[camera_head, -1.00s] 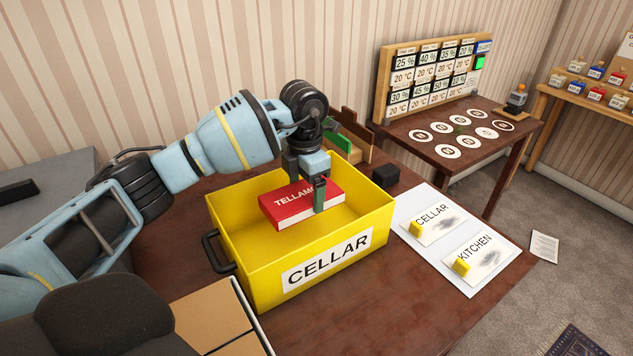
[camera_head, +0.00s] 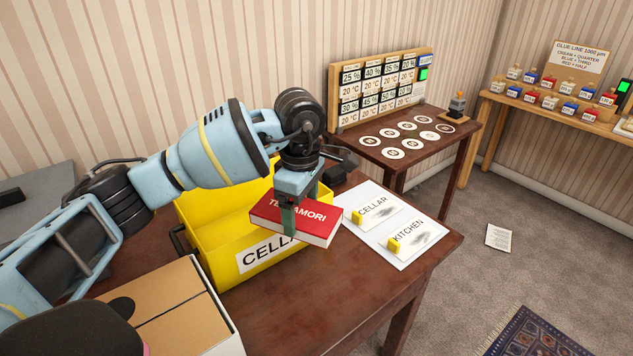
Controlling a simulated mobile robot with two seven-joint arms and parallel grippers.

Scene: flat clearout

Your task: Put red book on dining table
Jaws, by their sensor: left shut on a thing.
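The red book (camera_head: 312,223) shows white lettering on its cover and white page edges. My left gripper (camera_head: 290,218) is shut on the red book and holds it at the right front corner of the yellow box (camera_head: 215,268). The book covers part of the box's CELLAR label. The brown wooden table (camera_head: 345,300) under the box shows bare wood at its front right; I cannot tell whether it is the dining table. My right gripper is not in view.
A white board (camera_head: 400,258) with CELLAR and KITCHEN cards lies right of the box. A cardboard box (camera_head: 165,300) stands at the front left. A smaller table (camera_head: 440,142) with white discs stands behind. A rug (camera_head: 535,335) lies on the floor at right.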

